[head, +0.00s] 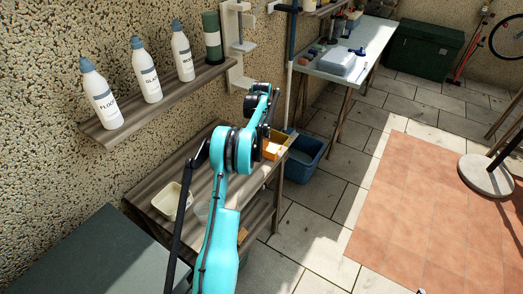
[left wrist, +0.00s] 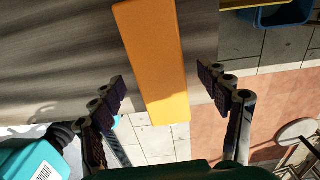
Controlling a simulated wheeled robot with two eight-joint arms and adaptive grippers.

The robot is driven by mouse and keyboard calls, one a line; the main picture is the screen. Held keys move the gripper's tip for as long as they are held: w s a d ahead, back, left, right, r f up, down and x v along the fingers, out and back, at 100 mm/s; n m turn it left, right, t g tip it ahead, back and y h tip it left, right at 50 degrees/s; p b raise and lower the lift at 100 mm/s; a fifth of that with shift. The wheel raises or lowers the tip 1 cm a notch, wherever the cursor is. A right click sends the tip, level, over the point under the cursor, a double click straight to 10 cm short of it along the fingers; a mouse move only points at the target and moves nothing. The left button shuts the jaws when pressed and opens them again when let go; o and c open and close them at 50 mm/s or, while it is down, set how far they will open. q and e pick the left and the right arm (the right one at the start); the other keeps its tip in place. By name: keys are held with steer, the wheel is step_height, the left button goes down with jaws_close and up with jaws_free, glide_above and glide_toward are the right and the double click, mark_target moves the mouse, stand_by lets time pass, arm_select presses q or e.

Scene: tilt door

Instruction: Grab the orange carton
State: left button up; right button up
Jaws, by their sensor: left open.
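The orange carton (left wrist: 155,60) is a long box in the left wrist view, standing out from the grey-brown wooden surface behind it. In the head view it shows as a small orange patch (head: 272,150) at the far end of the wooden bench, partly hidden by my arm. My left gripper (left wrist: 163,90) is open. Its two dark-padded fingers are on either side of the carton, with a visible gap on each side. In the head view my turquoise left arm reaches over the bench and its fingers are hard to make out.
The wooden bench (head: 158,201) holds a cream tub (head: 166,200). A wall shelf (head: 125,128) with white bottles (head: 147,70) and a green cylinder (head: 212,38) is above it. A blue bin (head: 304,160) stands beyond the bench.

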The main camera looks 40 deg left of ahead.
arm_select(q)
step_height(320, 180, down, 3)
steer(key=shift+r, duration=0.3)
steer(key=c, duration=1.1)
steer(key=shift+c, duration=0.3)
